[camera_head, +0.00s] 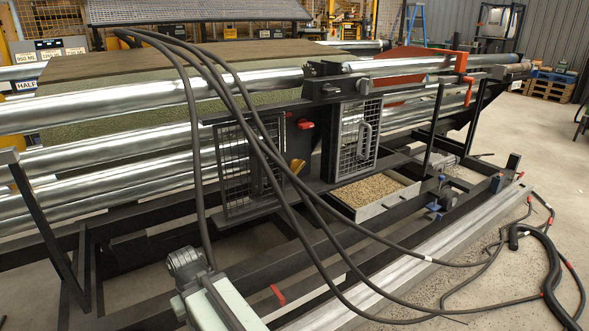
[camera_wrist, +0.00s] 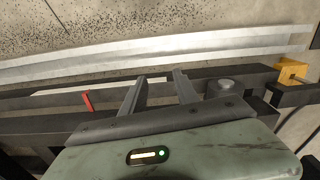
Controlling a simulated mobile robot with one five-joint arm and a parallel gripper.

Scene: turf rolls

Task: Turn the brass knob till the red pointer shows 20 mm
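My gripper (camera_wrist: 160,82) shows in the wrist view with its two dark fingers apart and nothing between them. It is above the dark frame rails. A small red upright piece (camera_wrist: 87,101) stands left of the fingers; a red piece also shows on a lower rail in the head view (camera_head: 278,294). I cannot tell whether it is the pointer. A yellow-orange part (camera_head: 297,167) sits by the mesh panels in the head view, and a yellow block (camera_wrist: 291,71) is right of the fingers in the wrist view. Neither is clearly the brass knob. No scale reading is legible.
Several dark hoses (camera_head: 262,150) hang across the machine in front of the mesh guard (camera_head: 250,165). Long shiny rollers (camera_head: 100,150) fill the left. A gravel tray (camera_head: 398,203) sits low in the frame. Open concrete floor (camera_head: 545,165) lies right, with loose cables on it.

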